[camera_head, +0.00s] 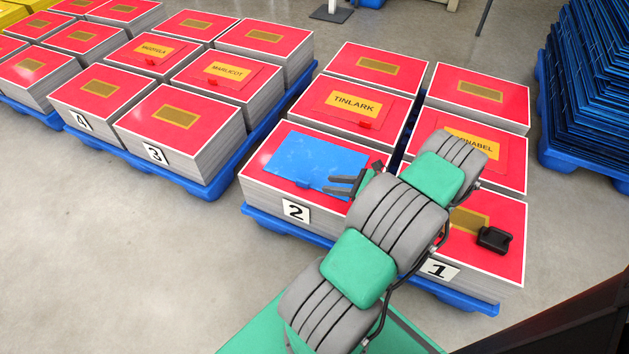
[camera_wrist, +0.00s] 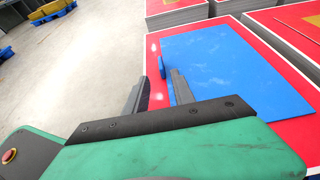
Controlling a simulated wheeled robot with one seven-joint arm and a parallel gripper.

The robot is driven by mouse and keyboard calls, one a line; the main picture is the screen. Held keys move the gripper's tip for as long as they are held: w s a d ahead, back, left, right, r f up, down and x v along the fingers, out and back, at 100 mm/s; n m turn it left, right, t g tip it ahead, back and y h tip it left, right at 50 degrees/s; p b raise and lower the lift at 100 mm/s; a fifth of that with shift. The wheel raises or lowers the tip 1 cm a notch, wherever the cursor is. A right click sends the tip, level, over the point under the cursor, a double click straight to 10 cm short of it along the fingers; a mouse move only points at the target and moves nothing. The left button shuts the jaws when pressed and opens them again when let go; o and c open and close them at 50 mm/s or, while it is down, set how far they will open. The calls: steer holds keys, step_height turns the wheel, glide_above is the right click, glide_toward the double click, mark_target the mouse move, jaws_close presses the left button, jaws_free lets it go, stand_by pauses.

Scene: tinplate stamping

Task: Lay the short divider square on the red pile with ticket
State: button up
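A blue divider sheet (camera_head: 315,158) lies flat on the red-topped pile (camera_head: 255,172) above plate 2, roughly in line with its edges, with a red margin showing around it. It also shows in the wrist view (camera_wrist: 235,70), with a small tab at its left edge. My gripper (camera_head: 332,184) is at the sheet's near right edge, its two fingers apart. In the wrist view my gripper (camera_wrist: 160,80) is open, with the tab just beyond the fingertips; I see no grip on the sheet. Behind it, a red pile bears a TINLARK ticket (camera_head: 354,103). Any ticket under the sheet is hidden.
A black device (camera_head: 494,239) lies on the pile above plate 1. Another ticketed pile (camera_head: 487,140) is partly hidden by my arm. Blue sheets (camera_head: 597,95) are stacked at the right. Open grey floor (camera_head: 150,240) lies front left.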

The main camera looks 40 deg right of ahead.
steer(key=w+a+r+n+g, duration=0.4)
steer(key=w+a+r+n, duration=0.15)
steer(key=a+n, duration=0.3)
steer(key=w+a+r+n+g, duration=0.5)
steer(key=a+r+n, duration=0.1)
steer(key=a+n, duration=0.25)
steer(key=s+a+r+n+h, duration=0.2)
steer(key=s+a+r+n, duration=0.2)
steer(key=a, duration=0.5)
steer(key=s+a+r+n+g+h, duration=0.1)
steer(key=s+a+r+n+h, duration=0.1)
steer(key=s+a+r+n, duration=0.3)
steer(key=s+a+n, duration=0.3)
steer(key=n, duration=0.3)
steer(key=shift+s+a+r+g+h, duration=0.3)
steer(key=shift+s+a, duration=0.05)
